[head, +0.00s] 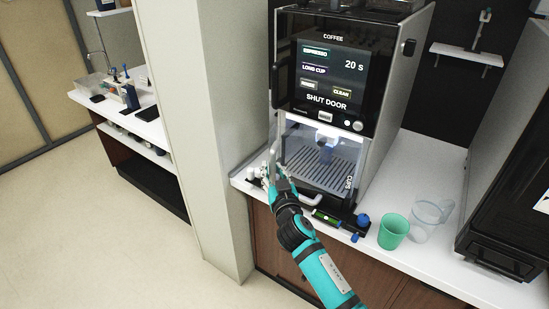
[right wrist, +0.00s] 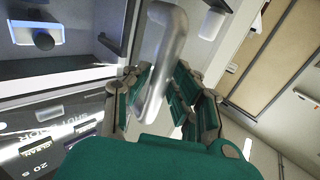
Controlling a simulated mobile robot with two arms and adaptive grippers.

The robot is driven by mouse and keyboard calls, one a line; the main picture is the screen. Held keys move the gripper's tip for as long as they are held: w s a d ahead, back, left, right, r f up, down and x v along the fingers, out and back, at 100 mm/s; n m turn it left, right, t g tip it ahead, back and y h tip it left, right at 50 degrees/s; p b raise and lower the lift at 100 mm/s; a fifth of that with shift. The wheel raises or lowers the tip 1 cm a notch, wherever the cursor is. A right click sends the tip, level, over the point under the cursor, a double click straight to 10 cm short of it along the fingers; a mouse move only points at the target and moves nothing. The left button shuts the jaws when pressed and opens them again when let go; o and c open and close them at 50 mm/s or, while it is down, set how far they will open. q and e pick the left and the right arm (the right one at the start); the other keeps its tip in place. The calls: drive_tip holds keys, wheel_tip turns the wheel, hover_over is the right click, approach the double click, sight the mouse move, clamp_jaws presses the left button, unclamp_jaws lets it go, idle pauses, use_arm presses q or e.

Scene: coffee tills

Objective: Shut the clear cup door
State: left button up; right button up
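The coffee machine's clear cup door (head: 349,183) stands in front of the lit cup bay, and the screen (head: 328,80) reads "SHUT DOOR". I cannot tell the door's exact angle through its clear pane. My right gripper (head: 273,168) is at the left of the bay. In the right wrist view, its fingers (right wrist: 160,95) close in on both sides of a thick grey door handle (right wrist: 172,42) and look shut on it. My gripper partly hides the handle in the head view. My left gripper is not in view.
A green cup (head: 393,231) and a clear jug (head: 429,216) stand on the white counter (head: 415,170) right of the machine. Small blue-knobbed items (head: 362,221) lie at the counter's front edge. A pale wall (head: 215,120) stands close on the left. The floor is open at left.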

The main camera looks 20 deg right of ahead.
drive_tip(key=shift+r, duration=0.1)
clamp_jaws()
drive_tip(key=shift+w+d+b, duration=0.3)
drive_tip(key=shift+w, duration=0.5)
drive_tip(key=shift+w+d+b, duration=0.25)
drive_tip(key=shift+w+b, duration=0.05)
drive_tip(key=shift+w, duration=0.55)
drive_tip(key=shift+w+d+b, duration=0.3)
drive_tip(key=shift+w, duration=0.5)
drive_tip(key=shift+w+d, duration=0.25)
drive_tip(key=shift+w, duration=0.2)
drive_tip(key=shift+w+d, duration=0.15)
drive_tip(key=shift+w, duration=0.2)
drive_tip(key=shift+c, duration=0.2)
unclamp_jaws()
drive_tip(key=shift+w+b, duration=0.1)
drive_tip(key=shift+b, duration=0.2)
drive_tip(key=o, duration=0.6)
drive_tip(key=shift+d, duration=0.1)
drive_tip(key=shift+c, duration=0.2)
